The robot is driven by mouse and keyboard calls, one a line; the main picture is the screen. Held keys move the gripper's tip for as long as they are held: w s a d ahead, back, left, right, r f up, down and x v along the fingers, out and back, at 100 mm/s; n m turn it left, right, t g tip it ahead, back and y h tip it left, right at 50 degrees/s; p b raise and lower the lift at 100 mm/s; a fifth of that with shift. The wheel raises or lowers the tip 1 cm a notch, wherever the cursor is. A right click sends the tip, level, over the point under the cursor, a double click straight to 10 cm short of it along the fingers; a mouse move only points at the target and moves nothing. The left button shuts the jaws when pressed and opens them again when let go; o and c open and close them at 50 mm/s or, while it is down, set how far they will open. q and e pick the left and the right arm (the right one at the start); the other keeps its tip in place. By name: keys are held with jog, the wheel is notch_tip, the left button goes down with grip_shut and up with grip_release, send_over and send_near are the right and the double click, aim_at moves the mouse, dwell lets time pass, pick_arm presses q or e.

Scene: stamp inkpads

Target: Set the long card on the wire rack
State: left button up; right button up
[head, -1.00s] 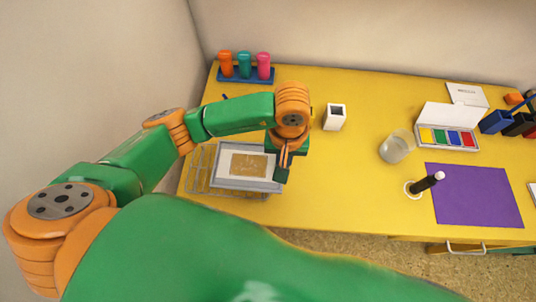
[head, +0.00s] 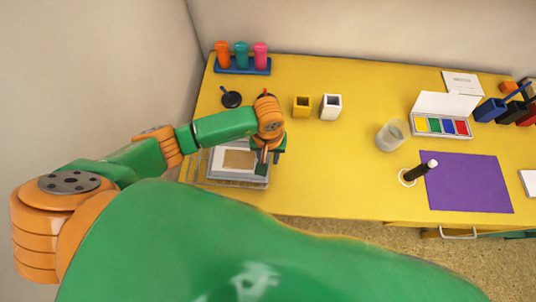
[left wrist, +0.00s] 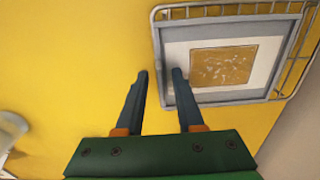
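The long card (head: 226,172), grey with a white sheet and a gold print, lies in the wire rack (head: 193,170) at the table's left front. In the left wrist view the card (left wrist: 205,98) lies within the wires of the rack (left wrist: 160,70). My left gripper (head: 268,163) is at the card's right end in the head view. My right gripper is not in view.
A glass (head: 391,136), inkpad box (head: 441,125) and purple sheet (head: 468,182) are to the right. The table's middle front is clear.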

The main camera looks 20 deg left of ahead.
pick_arm(q)
jog(key=shift+r, duration=0.3)
notch_tip(320, 180, up, 12)
jog(key=b, duration=0.1)
jog(key=shift+f+b, duration=0.2)
jog(key=shift+b, duration=0.2)
